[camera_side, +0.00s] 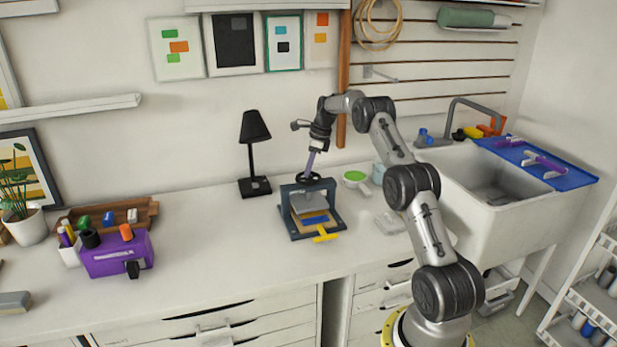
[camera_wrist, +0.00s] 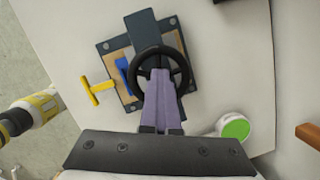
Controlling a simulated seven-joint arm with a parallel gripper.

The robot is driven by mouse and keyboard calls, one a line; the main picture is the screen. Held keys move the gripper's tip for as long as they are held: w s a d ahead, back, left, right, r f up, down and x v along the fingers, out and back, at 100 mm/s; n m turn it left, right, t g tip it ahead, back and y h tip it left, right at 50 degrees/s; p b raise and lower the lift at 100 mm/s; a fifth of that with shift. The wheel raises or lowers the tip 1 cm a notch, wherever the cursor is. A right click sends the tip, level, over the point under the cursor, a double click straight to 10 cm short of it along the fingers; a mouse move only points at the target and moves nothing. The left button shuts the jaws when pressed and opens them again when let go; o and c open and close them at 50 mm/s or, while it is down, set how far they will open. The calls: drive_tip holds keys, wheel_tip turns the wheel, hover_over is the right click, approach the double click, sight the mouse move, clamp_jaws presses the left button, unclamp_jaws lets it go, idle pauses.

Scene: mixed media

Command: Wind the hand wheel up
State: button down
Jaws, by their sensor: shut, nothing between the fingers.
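A black hand wheel (camera_side: 308,178) sits on top of a small dark press (camera_side: 333,218) on the white bench. In the wrist view the wheel (camera_wrist: 162,70) shows as a ring with spokes. My gripper (camera_side: 310,168) points down at the wheel from above. Its purple fingers (camera_wrist: 160,85) are together and empty, and their tips lie over the wheel's inside near its hub. I cannot tell whether they touch it. The fingers hide part of the wheel. A yellow handle (camera_wrist: 97,87) and a blue block (camera_wrist: 124,72) show at the press's left in the wrist view.
A black desk lamp (camera_side: 254,150) stands left of the press. A green-topped cup (camera_side: 355,177) is close on its right. A purple box (camera_side: 117,254) and a wooden tray (camera_side: 110,215) are at the left. The bench between box and press is clear. A sink (camera_side: 490,185) is at the right.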

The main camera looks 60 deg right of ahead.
sight(310, 177)
drive_tip(key=f+n, duration=0.1)
drive_tip(key=f+n+y, duration=0.1)
drive_tip(key=n, duration=0.1)
drive_tip(key=shift+s+f+n+g, duration=0.25)
drive_tip(key=shift+s+n+g, duration=0.05)
drive_tip(key=shift+s, duration=0.1)
drive_tip(key=c, duration=1.5)
unclamp_jaws()
drive_tip(key=o, duration=0.5)
drive_tip(key=shift+c, duration=0.2)
drive_tip(key=shift+o, duration=1.2)
drive_tip(key=shift+r, duration=0.25)
drive_tip(key=o, duration=0.8)
drive_tip(key=r, duration=0.5)
drive_tip(key=shift+w, duration=0.2)
drive_tip(key=shift+r, duration=0.6)
drive_tip(key=shift+r, duration=0.1)
